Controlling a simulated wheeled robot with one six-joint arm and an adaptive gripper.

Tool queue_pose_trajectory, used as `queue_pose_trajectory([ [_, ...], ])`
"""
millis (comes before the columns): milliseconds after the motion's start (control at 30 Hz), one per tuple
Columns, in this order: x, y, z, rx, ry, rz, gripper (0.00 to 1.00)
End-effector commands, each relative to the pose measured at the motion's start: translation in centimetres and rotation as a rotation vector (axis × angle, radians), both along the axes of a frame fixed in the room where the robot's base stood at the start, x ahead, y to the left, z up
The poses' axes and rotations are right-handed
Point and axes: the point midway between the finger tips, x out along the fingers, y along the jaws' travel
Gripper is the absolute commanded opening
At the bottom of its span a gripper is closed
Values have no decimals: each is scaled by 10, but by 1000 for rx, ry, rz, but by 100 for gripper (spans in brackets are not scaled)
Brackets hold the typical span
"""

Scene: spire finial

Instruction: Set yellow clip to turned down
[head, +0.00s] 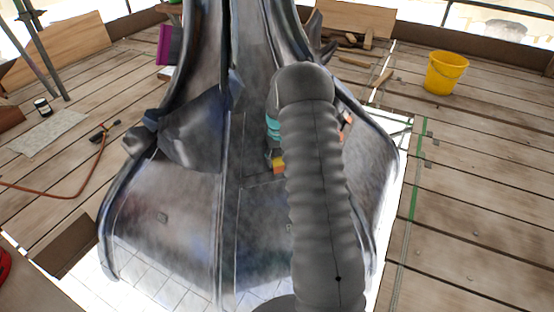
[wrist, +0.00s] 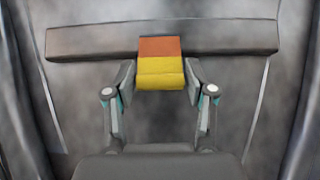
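The yellow clip shows in the wrist view as a block with a yellow lower part (wrist: 161,73) and an orange upper part, on a dark horizontal bar (wrist: 85,41). The yellow part hangs below the bar's lower edge. My gripper (wrist: 161,76) has one fingertip at each side of the yellow part. The gaps are very small, and I cannot tell whether the fingers touch it. In the head view a small yellow and orange piece (head: 278,163) shows left of my arm, which hides most of that spot and most of my gripper.
The dark metal spire (head: 170,205) with flared panels fills the middle. Around it is a plank deck with a yellow bucket (head: 445,73) at the right, wooden tools at the back and a red hose (head: 75,190) at the left. Raised ribs flank the clip's panel.

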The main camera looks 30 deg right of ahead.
Motion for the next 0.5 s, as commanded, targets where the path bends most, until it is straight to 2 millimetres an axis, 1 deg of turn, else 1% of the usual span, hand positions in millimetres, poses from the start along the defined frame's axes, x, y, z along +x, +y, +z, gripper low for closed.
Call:
queue_pose_trajectory([
  [33, 0, 0, 0, 0, 0, 0, 34],
  [67, 0, 0, 0, 0, 0, 0, 27],
  [100, 0, 0, 0, 0, 0, 0, 17],
  [133, 0, 0, 0, 0, 0, 0, 12],
  [333, 1, 0, 1, 3, 20, 0, 12],
  [500, 6, -1, 0, 14, 97, 1, 12],
])
